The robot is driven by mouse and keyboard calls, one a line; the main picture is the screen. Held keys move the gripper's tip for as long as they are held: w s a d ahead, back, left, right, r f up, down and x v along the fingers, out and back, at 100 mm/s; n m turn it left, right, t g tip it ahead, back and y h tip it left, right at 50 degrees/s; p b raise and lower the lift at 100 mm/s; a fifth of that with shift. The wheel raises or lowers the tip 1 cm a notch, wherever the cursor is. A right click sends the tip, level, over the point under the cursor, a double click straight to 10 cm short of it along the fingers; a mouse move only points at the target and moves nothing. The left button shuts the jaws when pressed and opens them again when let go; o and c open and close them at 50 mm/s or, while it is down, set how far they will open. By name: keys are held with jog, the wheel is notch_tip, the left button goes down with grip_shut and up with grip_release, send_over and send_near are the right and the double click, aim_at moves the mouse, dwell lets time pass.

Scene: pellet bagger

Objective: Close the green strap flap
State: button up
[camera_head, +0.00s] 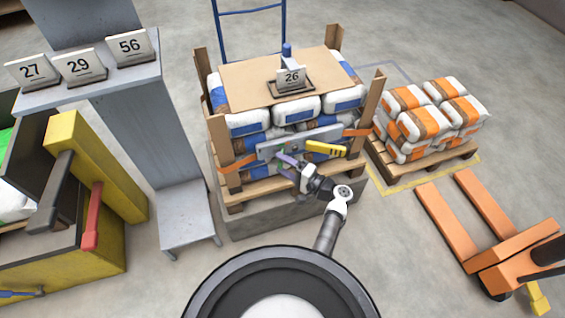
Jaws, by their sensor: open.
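A grey metal strap buckle plate (268,150) crosses the front of the pallet stack, with an orange strap (238,163) at its left end and another at its right. A small green patch (281,153), likely the green flap, shows on the plate's left half just behind my gripper (290,163). It is mostly hidden, so I cannot tell its angle. A yellow lever (326,148) with dark marks sits on the plate's right half. My gripper is open at the plate's lower edge, its purplish finger close to the green patch. Contact cannot be told.
White-and-blue bags (295,107) are stacked on the pallet under a cardboard sheet (262,80), with a "26" sign (291,80) on top. Wooden corner posts (370,105) flank the stack. Orange-and-white bags (430,120) and an orange pallet jack (510,245) are at right. A grey step (187,215) stands at left.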

jog(key=shift+w+a, duration=0.2)
jog(key=shift+a, duration=0.1)
jog(key=shift+c, duration=0.4)
jog(key=c, duration=0.9)
